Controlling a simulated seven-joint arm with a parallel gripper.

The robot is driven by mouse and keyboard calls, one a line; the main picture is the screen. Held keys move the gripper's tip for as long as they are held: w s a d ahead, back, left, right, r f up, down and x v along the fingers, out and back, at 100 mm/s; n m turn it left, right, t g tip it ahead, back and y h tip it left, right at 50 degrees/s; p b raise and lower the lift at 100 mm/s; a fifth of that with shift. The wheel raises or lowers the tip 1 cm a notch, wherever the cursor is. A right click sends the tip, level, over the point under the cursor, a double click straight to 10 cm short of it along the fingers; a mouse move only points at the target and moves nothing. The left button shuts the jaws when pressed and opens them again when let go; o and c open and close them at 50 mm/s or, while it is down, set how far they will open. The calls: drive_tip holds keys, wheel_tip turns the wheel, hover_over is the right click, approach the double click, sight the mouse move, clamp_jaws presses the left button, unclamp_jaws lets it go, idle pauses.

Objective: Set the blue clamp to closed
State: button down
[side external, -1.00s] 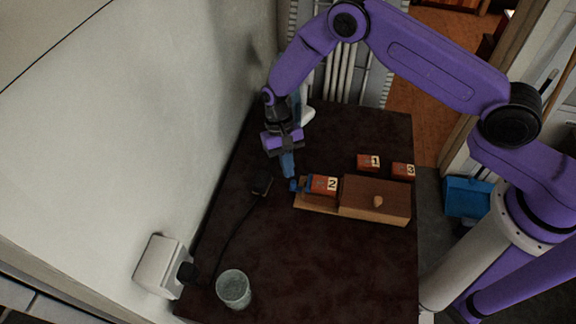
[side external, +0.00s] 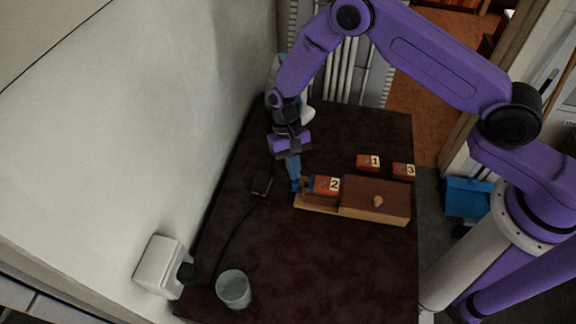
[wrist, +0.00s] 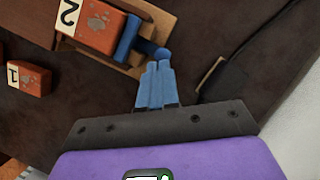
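The blue clamp (wrist: 126,38) is a blue bar with a round knob, set against the end of the wooden block marked 2 (wrist: 94,20) in a wooden tray (side external: 314,208). In the side view the clamp (side external: 306,183) is mostly hidden by my fingers. My gripper (wrist: 155,66) points its two blue fingers at the knob (wrist: 162,53). The fingertips lie side by side, with no clear gap, at or very close to the knob; contact cannot be told. In the side view my gripper (side external: 295,188) is low at the tray's left end. It holds nothing visible.
Blocks marked 1 (side external: 368,163) and 3 (side external: 403,170) stand behind the tray. A wooden box with a small knob (side external: 376,201) covers the tray's right part. A black device (side external: 262,183) with a cord lies left. A glass (side external: 233,289) stands in front.

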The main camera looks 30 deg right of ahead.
drive_tip(key=shift+s+f, duration=0.15)
drive_tip(key=shift+s, duration=0.25)
drive_tip(key=shift+w+d, duration=0.1)
drive_tip(key=shift+w, duration=0.5)
drive_tip(key=w, duration=0.3)
drive_tip(key=shift+w+d, duration=0.25)
drive_tip(key=shift+w, duration=0.1)
drive_tip(key=a+v, duration=0.1)
drive_tip(key=v, duration=0.8)
drive_tip(key=s+r+n+t, duration=0.1)
drive_tip(key=s+r+n, duration=0.4)
drive_tip(key=r, duration=0.5)
drive_tip(key=s+d+r+n+t, duration=0.1)
drive_tip(key=s+d+r+n, duration=0.2)
drive_tip(key=s, duration=0.6)
drive_tip(key=s+d+r+n+t, duration=0.1)
drive_tip(key=s+d+r+n, duration=0.2)
drive_tip(key=s+d, duration=0.5)
drive_tip(key=s+d+r+n+t, duration=0.1)
drive_tip(key=s+d+r+n, duration=0.2)
drive_tip(key=s, duration=0.9)
drive_tip(key=d+r, duration=0.1)
drive_tip(key=d, duration=0.2)
drive_tip(key=shift+d, duration=0.25)
